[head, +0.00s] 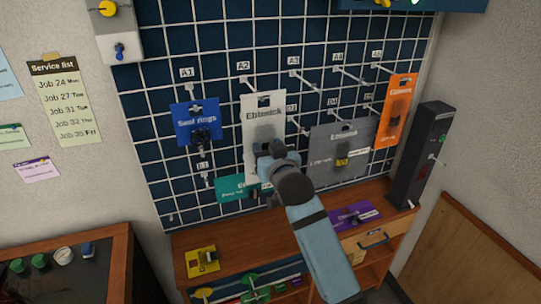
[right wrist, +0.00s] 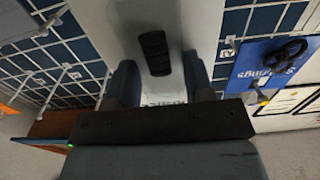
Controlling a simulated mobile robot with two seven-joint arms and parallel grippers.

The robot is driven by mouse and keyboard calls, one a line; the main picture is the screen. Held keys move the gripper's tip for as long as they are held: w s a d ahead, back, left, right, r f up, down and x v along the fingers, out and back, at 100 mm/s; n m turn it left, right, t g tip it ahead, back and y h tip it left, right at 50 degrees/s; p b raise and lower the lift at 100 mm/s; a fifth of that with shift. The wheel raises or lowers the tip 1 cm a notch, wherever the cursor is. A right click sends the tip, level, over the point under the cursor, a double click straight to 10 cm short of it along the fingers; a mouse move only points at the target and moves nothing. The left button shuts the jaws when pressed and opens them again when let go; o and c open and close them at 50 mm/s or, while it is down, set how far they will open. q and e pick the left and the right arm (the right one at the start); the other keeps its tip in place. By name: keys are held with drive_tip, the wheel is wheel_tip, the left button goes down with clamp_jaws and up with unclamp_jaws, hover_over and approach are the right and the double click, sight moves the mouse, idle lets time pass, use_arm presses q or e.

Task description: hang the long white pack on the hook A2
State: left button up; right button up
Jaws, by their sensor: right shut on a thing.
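The long white pack (head: 252,142) hangs upright in front of the wire grid, its top just below the A2 label (head: 243,66). It also shows in the right wrist view (right wrist: 190,22), with a dark item on its face. The hook A2 (head: 250,82) reaches out toward the pack's top edge; I cannot tell whether it passes through the pack's hole. My right gripper (head: 264,164) is shut on the lower part of the pack and hides some of it. My left gripper is not in view.
A blue pack (head: 190,128) hangs at A1, left of the white pack. A grey pack (head: 325,160), an orange pack (head: 397,95) and a teal pack (head: 232,188) hang nearby. Yellow (head: 194,267) and purple (head: 343,218) packs lie on the wooden bench (head: 240,238). Hook A3 (head: 305,82) looks empty.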

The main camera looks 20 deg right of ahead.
drive_tip(key=shift+w+f+b, duration=0.15)
drive_tip(key=shift+w+b, duration=0.35)
drive_tip(key=shift+w, duration=0.55)
drive_tip(key=shift+w+f, duration=0.15)
drive_tip(key=shift+w, duration=0.35)
drive_tip(key=shift+w+p, duration=0.15)
drive_tip(key=shift+p, duration=0.15)
drive_tip(key=shift+f, duration=0.1)
drive_tip(key=o, duration=1)
